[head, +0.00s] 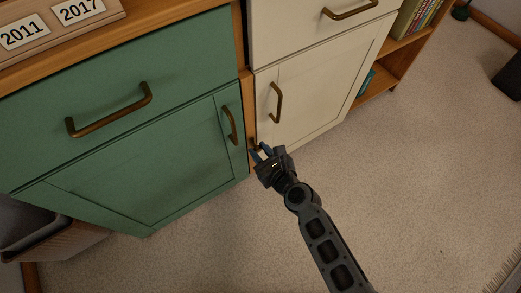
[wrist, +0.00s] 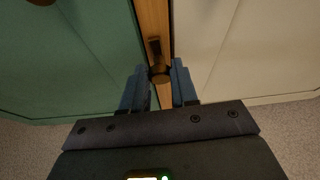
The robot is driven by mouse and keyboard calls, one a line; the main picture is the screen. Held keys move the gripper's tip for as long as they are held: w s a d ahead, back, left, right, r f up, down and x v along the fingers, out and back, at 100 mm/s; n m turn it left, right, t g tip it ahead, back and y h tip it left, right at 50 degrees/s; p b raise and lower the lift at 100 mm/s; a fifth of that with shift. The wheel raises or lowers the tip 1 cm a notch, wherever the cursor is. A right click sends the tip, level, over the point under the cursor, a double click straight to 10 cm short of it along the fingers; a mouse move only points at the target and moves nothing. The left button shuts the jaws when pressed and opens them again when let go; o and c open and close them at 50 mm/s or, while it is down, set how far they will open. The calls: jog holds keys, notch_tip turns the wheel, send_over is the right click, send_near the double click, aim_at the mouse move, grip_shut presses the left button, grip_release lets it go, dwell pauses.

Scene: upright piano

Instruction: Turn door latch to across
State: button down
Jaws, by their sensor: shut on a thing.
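The door latch (wrist: 155,50) is a small dark bar on a round brass-coloured base, set on the wooden strip (wrist: 152,16) between the green door (wrist: 75,60) and the white door (wrist: 245,55). In the wrist view its bar points up, roughly along the strip. My gripper (wrist: 160,72) has one blue finger on each side of the latch and is shut on it. In the head view my gripper (head: 260,150) is at the strip, low between the doors, and mostly hides the latch.
The green door has a brass handle (head: 230,126) left of my gripper, and the white door has one (head: 276,103) above right. Drawers sit above both doors. An open shelf (head: 381,80) stands at the right. The carpet (head: 420,180) in front is largely clear.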

jog(key=shift+s+a+n+t+h+p, duration=0.1)
jog(key=shift+n+t+h+p, duration=0.2)
jog(key=shift+n+h, duration=0.35)
jog(key=shift+a+n+t, duration=0.1)
jog(key=shift+n+t, duration=0.2)
jog(key=shift+n, duration=0.55)
jog(key=shift+f+h, duration=0.1)
jog(key=shift+h, duration=0.15)
jog(key=shift+s+a+f+n+t+h+b, duration=0.2)
jog(key=shift+n+t+b, duration=0.7)
jog(key=shift+n, duration=0.75)
jog(key=shift+w+d+f+n+t+h+b, duration=0.1)
jog(key=shift+n+t+h+b, duration=0.45)
jog(key=shift+n+b, duration=0.85)
jog(key=shift+s+a+f+n+t+h+b, duration=0.15)
jog(key=shift+n+t+b, duration=0.7)
jog(key=shift+n, duration=1)
jog(key=c, duration=0.9)
grip_release()
jog(key=shift+w, duration=0.1)
